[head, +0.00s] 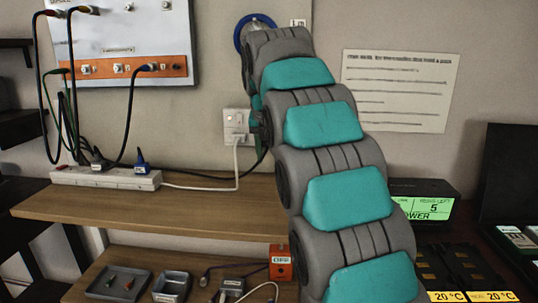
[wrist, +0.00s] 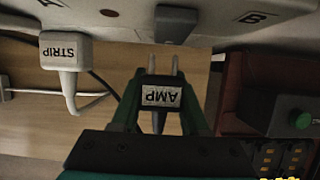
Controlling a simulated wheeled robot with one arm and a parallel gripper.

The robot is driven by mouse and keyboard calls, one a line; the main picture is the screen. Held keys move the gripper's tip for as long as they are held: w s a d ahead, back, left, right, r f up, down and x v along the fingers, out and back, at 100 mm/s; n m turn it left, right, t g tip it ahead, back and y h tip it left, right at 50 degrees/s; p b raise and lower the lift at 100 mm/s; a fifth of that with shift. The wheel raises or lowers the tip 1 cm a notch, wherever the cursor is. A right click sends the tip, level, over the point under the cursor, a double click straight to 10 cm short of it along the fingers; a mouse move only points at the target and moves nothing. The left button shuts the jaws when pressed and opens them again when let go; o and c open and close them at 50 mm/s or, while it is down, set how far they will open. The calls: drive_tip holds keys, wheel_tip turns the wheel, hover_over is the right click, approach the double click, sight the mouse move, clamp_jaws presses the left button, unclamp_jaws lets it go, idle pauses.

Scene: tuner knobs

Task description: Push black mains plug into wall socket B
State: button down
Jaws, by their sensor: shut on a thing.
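My gripper (wrist: 163,82) is shut on the black mains plug (wrist: 161,96), which carries a white AMP label. Its two bare metal prongs point toward the wall and appear clear of the wall plate. The B marking of wall socket B (wrist: 252,17) is at the upper right of the wrist view, to the right of the prongs. The B opening itself I cannot make out. In the head view the double wall socket (head: 236,124) is left of my arm, which hides my gripper and most of the plug.
A white STRIP plug (wrist: 62,52) sits at the A side of the wall plate, its cable (head: 236,165) running to the power strip (head: 105,178) on the wooden shelf (head: 200,203). A dark box with a green button (wrist: 302,120) stands to the right in the wrist view.

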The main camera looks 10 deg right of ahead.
drive_tip(key=shift+w+d, duration=0.25)
drive_tip(key=shift+w, duration=0.45)
drive_tip(key=shift+w+d, duration=0.2)
drive_tip(key=shift+w, duration=0.45)
drive_tip(key=shift+c, duration=1.7)
unclamp_jaws()
drive_tip(key=s+a+r+b, duration=0.1)
drive_tip(key=s+a, duration=0.1)
drive_tip(key=s, duration=0.4)
drive_tip(key=s+a+r+b, duration=0.1)
drive_tip(key=s+a, duration=0.1)
drive_tip(key=s, duration=0.4)
drive_tip(key=shift+s+r, duration=0.3)
drive_tip(key=shift+r, duration=0.1)
